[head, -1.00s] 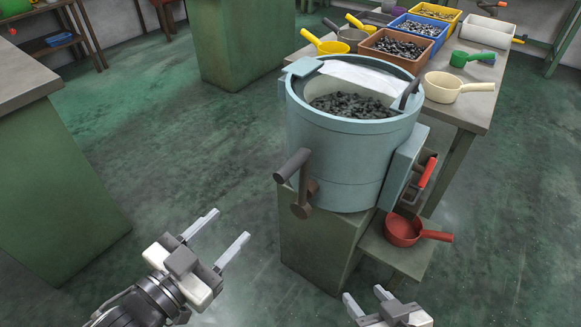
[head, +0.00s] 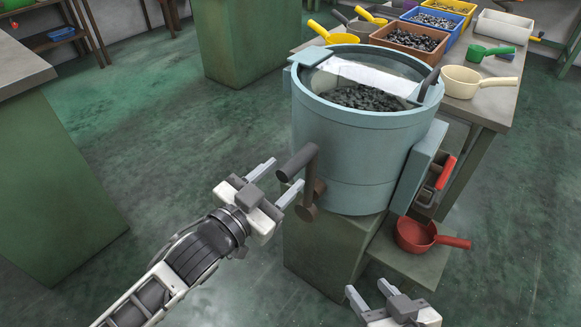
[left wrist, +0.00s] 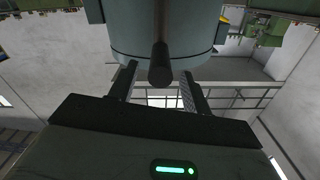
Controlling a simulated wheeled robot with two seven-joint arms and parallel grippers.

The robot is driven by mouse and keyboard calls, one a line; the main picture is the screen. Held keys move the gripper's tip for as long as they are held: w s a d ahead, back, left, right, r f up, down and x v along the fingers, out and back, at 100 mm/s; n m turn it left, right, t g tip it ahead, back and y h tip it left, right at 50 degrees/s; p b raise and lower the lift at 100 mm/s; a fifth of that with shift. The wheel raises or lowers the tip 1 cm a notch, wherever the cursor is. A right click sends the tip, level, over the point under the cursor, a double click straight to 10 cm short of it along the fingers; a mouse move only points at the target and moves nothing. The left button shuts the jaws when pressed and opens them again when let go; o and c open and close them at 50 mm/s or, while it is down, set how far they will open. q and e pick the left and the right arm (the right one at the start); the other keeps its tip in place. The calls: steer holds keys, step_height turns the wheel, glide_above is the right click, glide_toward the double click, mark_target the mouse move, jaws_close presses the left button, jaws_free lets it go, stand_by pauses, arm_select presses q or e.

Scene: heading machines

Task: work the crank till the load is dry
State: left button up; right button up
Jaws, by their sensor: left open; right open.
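The crank (head: 311,180) sticks out from the front left of a pale blue round drum (head: 349,150). Its dark handle (head: 297,163) points toward me. Dark pieces, the load (head: 361,97), lie inside the drum under a partly open top. My left gripper (head: 277,180) is open and empty, just left of the crank handle. In the left wrist view the handle end (left wrist: 160,76) shows between and beyond the two open fingers (left wrist: 157,88), apart from them. My right gripper (head: 370,292) is open and empty at the bottom, low in front of the drum stand.
The drum stands on a green block (head: 322,252). A red-handled lever (head: 446,172) is at its right side, above a red scoop (head: 416,235) on a low shelf. A table (head: 500,105) behind holds bins and scoops. Floor at left is clear.

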mark_target(290, 169)
arm_select(q)
steer(key=shift+x, duration=1.8)
